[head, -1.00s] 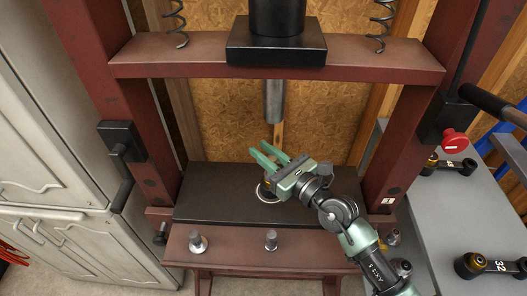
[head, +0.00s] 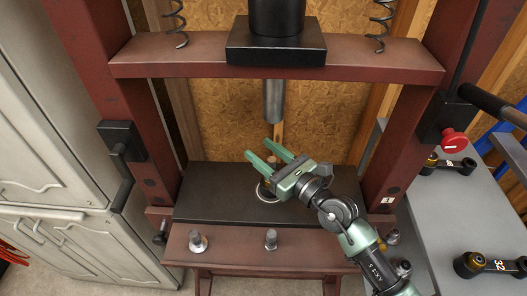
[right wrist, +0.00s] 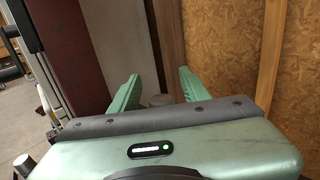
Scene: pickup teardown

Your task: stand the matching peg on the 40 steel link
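My right gripper (head: 258,148) is open over the press bed. Its fingers are spread to either side of a small round-topped grey-brown piece, probably the peg (head: 272,159). The top of this piece also shows between the fingers in the right wrist view (right wrist: 158,100). Below the gripper, a pale ring (head: 267,198) shows at the black bed, probably part of the link. The gripper hides most of it, and no 40 marking can be read. I cannot tell how the peg sits on the link. My left gripper is not in view.
The press ram (head: 274,101) hangs above the bed (head: 210,190). Several steel pegs stand on the front ledge, one at the left (head: 197,242) and one in the middle (head: 271,240). A link marked 32 (head: 497,266) and another link (head: 448,166) lie on the grey table at the right.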

